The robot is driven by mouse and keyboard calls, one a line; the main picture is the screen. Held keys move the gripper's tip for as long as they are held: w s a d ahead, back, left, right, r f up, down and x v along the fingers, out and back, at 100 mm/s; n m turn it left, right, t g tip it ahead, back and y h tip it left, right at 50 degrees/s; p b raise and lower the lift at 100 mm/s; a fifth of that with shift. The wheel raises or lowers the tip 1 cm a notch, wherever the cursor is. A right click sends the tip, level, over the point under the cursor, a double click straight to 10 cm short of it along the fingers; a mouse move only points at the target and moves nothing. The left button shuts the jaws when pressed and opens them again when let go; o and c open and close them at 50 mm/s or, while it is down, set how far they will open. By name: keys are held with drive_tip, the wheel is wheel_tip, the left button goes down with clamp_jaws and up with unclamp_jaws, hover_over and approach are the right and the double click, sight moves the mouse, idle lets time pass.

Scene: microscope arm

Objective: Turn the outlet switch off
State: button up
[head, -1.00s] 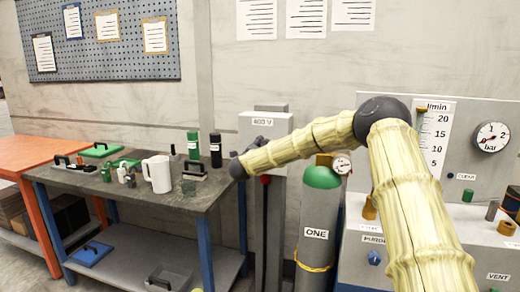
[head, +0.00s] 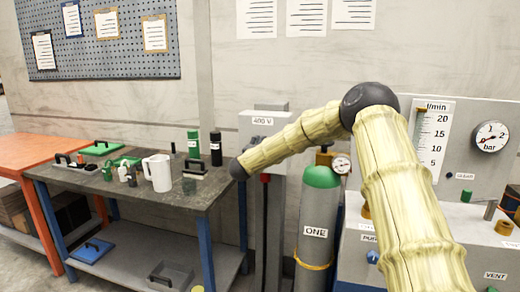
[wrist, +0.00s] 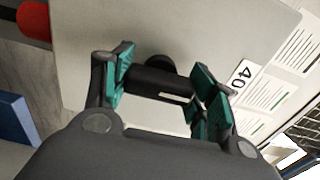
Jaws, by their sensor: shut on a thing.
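The outlet switch is on the front of a pale grey box (head: 258,125) labelled 400 V, on the wall behind the workbench. In the wrist view its dark bar-shaped handle (wrist: 158,82) stands out from the grey face, with a round dark hub behind it. My gripper (wrist: 166,86) has its teal pads at both ends of the handle and is shut on it. The handle lies nearly level in the wrist view, slightly tilted.
A green-topped gas cylinder (head: 315,215) labelled ONE stands right of the box, close to my forearm. A workbench (head: 130,193) with a white jug (head: 158,173) and bottles is on the left. A gauge panel (head: 460,150) stands on the right.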

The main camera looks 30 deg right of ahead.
drive_tip(key=o, duration=1)
drive_tip(key=v, duration=1.2)
